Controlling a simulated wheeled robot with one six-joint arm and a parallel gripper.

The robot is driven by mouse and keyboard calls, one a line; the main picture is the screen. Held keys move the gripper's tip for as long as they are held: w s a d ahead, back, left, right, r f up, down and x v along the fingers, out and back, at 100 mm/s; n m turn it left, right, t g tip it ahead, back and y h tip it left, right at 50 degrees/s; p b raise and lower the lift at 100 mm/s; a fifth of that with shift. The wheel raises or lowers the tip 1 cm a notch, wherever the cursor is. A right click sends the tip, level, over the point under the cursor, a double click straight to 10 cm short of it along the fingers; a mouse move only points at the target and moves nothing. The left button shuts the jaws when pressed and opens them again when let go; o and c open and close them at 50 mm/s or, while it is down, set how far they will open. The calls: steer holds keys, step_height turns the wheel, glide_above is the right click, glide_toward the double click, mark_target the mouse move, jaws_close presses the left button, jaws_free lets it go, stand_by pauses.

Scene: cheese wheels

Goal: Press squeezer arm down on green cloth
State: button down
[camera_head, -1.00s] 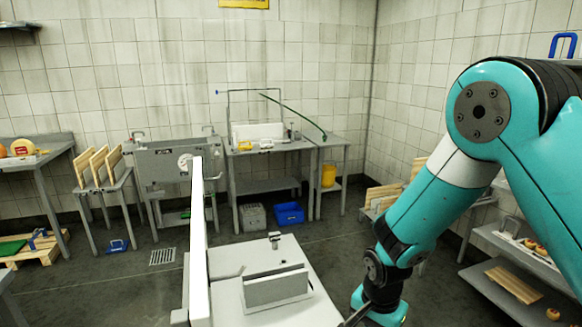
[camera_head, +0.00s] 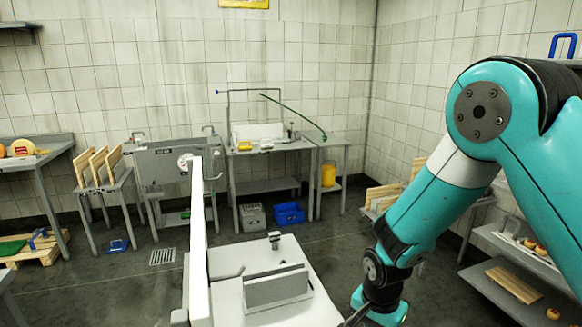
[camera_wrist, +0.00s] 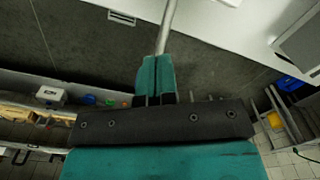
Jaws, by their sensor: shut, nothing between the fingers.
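My gripper (camera_wrist: 156,75) shows in the wrist view with its two teal fingers together and nothing between them. A grey rod (camera_wrist: 168,25) runs up the picture from just beyond the fingertips; I cannot tell whether it touches them or whether it is the squeezer arm. In the head view my arm comes down at the right, and its fingertips are not clearly visible at the bottom edge. A flat green piece (camera_head: 12,247), possibly the green cloth, lies on a wooden pallet (camera_head: 45,252) at the far left. I cannot make out a squeezer clearly.
A pale tabletop (camera_head: 235,258) with a low grey block (camera_head: 277,288) stands just in front. A tall white panel (camera_head: 198,240) rises at its left. A sink table, a blue crate (camera_head: 289,213) and a grey crate (camera_head: 252,217) stand along the back wall. Shelves (camera_head: 535,252) stand at right.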

steer(key=shift+f, duration=0.1)
stand_by(0.3)
step_height(320, 180, down, 6)
steer(key=b, duration=0.4)
steer(key=shift+f+b, duration=0.25)
steer(key=shift+b, duration=0.15)
stand_by(1.2)
steer(key=shift+f, duration=0.15)
stand_by(1.1)
steer(key=shift+r+p, duration=2.7)
steer(key=shift+r, duration=0.85)
step_height(320, 180, up, 8)
steer(key=p, duration=0.6)
